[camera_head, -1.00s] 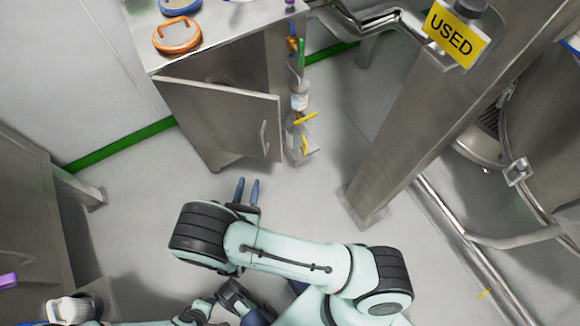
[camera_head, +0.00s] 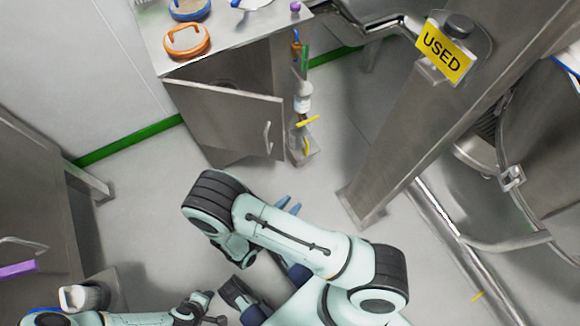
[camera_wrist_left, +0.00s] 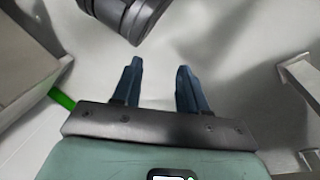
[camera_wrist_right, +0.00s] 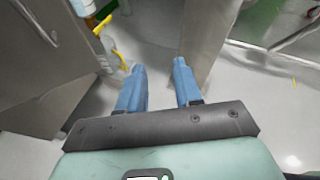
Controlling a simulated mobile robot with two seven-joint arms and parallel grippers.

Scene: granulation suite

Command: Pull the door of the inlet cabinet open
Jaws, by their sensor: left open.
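The steel inlet cabinet (camera_head: 150,32) stands at the top of the head view. Its door (camera_head: 222,115) stands ajar, swung out with a dark gap above its top edge. The bar handle (camera_head: 267,138) is near the door's right edge. In the right wrist view the door (camera_wrist_right: 50,75) and handle (camera_wrist_right: 34,20) are at the left. My right gripper (camera_head: 288,204) is open and empty, below and right of the handle, apart from the door. Its fingers (camera_wrist_right: 158,82) show only floor between them. My left gripper (camera_wrist_left: 158,78) is open and empty over the floor.
A steel column (camera_head: 425,130) with a yellow USED sign (camera_head: 446,53) stands right of the door. A holder with bottles and yellow tools (camera_head: 304,125) hangs beside the cabinet. Another steel cabinet (camera_head: 35,200) is at the left.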

